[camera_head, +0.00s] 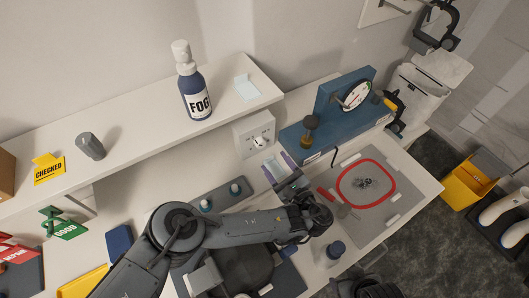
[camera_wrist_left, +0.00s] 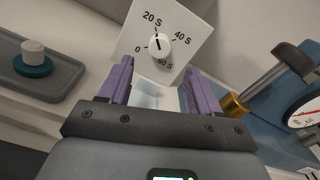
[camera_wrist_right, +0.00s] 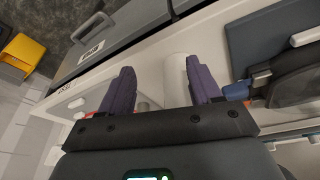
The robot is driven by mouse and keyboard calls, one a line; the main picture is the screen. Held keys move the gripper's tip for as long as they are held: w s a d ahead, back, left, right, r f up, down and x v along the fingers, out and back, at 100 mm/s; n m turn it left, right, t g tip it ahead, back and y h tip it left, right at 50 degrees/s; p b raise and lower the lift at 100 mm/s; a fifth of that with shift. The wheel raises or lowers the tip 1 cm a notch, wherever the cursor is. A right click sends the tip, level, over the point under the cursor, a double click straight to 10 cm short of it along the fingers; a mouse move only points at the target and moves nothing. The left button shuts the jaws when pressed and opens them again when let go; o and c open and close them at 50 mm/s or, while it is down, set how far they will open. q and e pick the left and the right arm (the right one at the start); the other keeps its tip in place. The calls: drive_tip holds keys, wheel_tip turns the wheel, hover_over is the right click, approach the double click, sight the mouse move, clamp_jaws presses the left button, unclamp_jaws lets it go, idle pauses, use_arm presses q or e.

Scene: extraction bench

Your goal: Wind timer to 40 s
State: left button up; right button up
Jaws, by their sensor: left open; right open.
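The timer (camera_head: 250,128) is a pale box under the shelf edge with a round white knob (camera_head: 259,141). A dark mark on the knob points up, roughly toward 20 S. My left gripper (camera_head: 279,168) is open with purple fingers, in front of and below the timer. In the left wrist view its fingertips (camera_wrist_left: 158,66) flank the knob's line, with nothing between them. My right gripper (camera_wrist_right: 160,68) is open, away from the timer.
A FOG bottle (camera_head: 196,98) stands on the shelf (camera_head: 135,118) above the timer. A blue machine (camera_head: 326,112) with a dial is right of it. A red ring (camera_head: 393,183) lies on a grey mat.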

sight(262, 145)
use_arm(q)
drive_tip(key=shift+x, duration=3.65)
drive_tip(key=shift+c, duration=0.3)
drive_tip(key=c, duration=1)
drive_tip(key=o, duration=1.1)
drive_tip(key=shift+c, duration=0.2)
drive_tip(key=shift+v, duration=3.75)
